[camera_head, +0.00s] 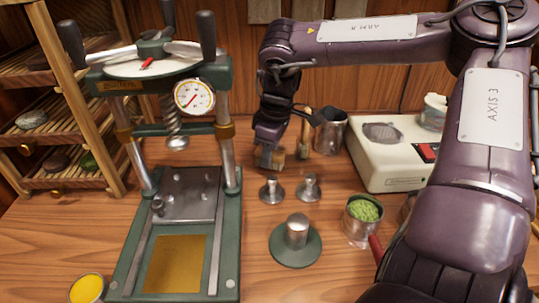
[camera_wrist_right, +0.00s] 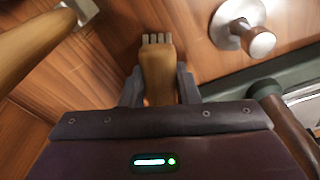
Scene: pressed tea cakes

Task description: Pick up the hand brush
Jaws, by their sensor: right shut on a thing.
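The hand brush (camera_wrist_right: 158,68) has a light wooden body and a row of short grey bristles at its far end, seen in the right wrist view. My right gripper (camera_wrist_right: 159,88) is shut on its wooden body, one finger on each side. In the head view my right gripper (camera_head: 268,158) is low over the table behind the small metal weights, and only a bit of the brush (camera_head: 278,153) shows beside the fingers. I cannot tell whether the brush touches the table. My left gripper is not in view.
Two small metal knobbed weights (camera_head: 271,190) stand close in front of the gripper. The green press (camera_head: 228,230) is at left. A metal cup (camera_head: 331,133) and a white scale-like box (camera_head: 400,150) are at right. A green-filled tin (camera_head: 362,212) stands nearer.

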